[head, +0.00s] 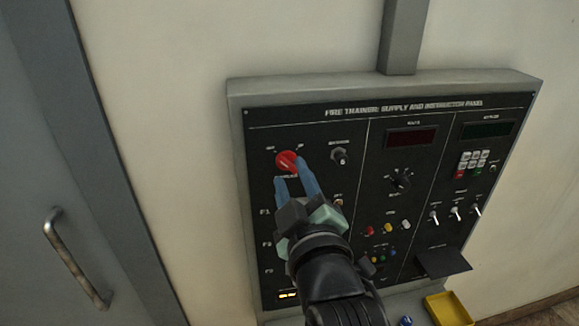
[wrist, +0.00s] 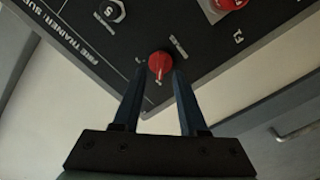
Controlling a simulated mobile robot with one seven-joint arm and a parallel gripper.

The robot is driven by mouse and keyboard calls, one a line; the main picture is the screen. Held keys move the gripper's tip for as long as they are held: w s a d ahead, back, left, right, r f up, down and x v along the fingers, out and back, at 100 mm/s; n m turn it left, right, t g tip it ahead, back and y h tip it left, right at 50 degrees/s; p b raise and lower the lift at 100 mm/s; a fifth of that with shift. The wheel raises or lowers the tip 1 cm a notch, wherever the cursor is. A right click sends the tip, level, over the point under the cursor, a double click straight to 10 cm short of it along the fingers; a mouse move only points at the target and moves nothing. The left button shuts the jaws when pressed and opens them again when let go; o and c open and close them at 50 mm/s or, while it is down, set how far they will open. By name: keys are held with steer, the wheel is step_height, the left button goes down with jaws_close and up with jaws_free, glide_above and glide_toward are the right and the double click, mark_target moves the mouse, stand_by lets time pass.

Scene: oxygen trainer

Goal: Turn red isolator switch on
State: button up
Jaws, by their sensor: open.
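The red isolator switch (head: 287,161) is a red rotary knob at the upper left of the black trainer panel (head: 345,140). In the wrist view the red knob (wrist: 160,64) shows between the tips of my gripper, with a pale pointer line on it. My gripper (head: 293,172) has two blue fingers, open, one on each side of the knob in the head view. In the wrist view the fingers (wrist: 160,75) flank the lower part of the knob. I cannot tell whether they touch it. The labels around the knob are too small to read surely.
A black rotary dial (head: 400,180), coloured buttons (head: 388,227) and toggle switches (head: 455,212) fill the panel further right. A yellow tray (head: 448,308) is below. A grey door with a handle (head: 75,260) stands left.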

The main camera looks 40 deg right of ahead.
mark_target(287, 163)
steer(key=shift+x, duration=1.05)
jaws_close()
